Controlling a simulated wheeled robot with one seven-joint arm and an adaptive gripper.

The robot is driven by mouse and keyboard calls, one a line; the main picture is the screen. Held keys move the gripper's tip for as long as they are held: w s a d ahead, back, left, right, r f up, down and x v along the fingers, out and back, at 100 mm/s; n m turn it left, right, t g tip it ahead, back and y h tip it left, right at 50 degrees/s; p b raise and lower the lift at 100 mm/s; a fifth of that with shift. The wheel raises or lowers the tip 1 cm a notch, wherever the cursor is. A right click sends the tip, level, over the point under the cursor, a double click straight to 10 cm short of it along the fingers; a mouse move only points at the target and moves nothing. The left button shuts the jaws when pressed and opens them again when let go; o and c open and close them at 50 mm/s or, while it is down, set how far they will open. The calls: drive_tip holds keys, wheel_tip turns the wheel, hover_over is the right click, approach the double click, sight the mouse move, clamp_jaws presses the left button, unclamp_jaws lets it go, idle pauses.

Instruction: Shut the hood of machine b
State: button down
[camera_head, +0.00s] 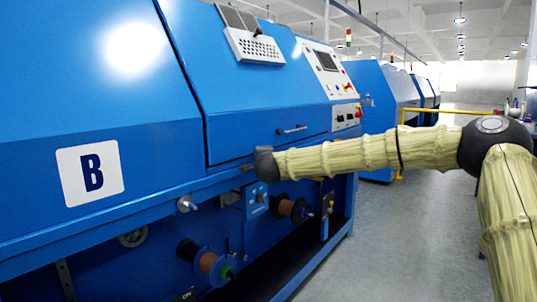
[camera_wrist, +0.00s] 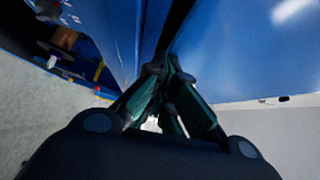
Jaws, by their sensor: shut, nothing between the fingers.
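My arm reaches in from the right and ends in front of the machine just below the hood. My gripper (camera_wrist: 168,78) is shut and empty in the wrist view, close to a dark gap between two blue surfaces. Its fingers are not clear in the head view.
Wire spools (camera_head: 208,262) and knobs stick out below the hood. A control panel (camera_head: 325,62) is at the machine's right end. More blue machines (camera_head: 378,88) and a yellow rail (camera_head: 440,112) stand behind. Grey floor (camera_head: 400,240) is open at right.

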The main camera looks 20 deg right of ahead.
drive_tip(key=s+d+f+p+v, duration=0.1)
drive_tip(key=d+p+v, duration=0.15)
drive_tip(key=v, duration=1.05)
drive_tip(key=s+a+f+n+g+y, duration=0.1)
drive_tip(key=s+a+f+n+g, duration=0.2)
drive_tip(key=f, duration=0.9)
drive_tip(key=s+a+f+n+y, duration=0.25)
drive_tip(key=a+f, duration=0.25)
drive_tip(key=f, duration=0.7)
drive_tip(key=s+a+f+n+g, duration=0.2)
drive_tip(key=s+a+f+n, duration=0.15)
drive_tip(key=f, duration=0.95)
drive_tip(key=s+f+n+g, duration=0.75)
drive_tip(key=s+f, duration=1.75)
drive_tip(key=s, duration=0.4)
drive_tip(key=s+d+f+n+g, duration=0.1)
drive_tip(key=s+d+f+g, duration=0.1)
drive_tip(key=s, duration=0.7)
drive_tip(key=s+d+f+n+g, duration=0.2)
drive_tip(key=s, duration=0.7)
wheel_tip(320, 180, up, 33)
drive_tip(key=p, duration=3.4)
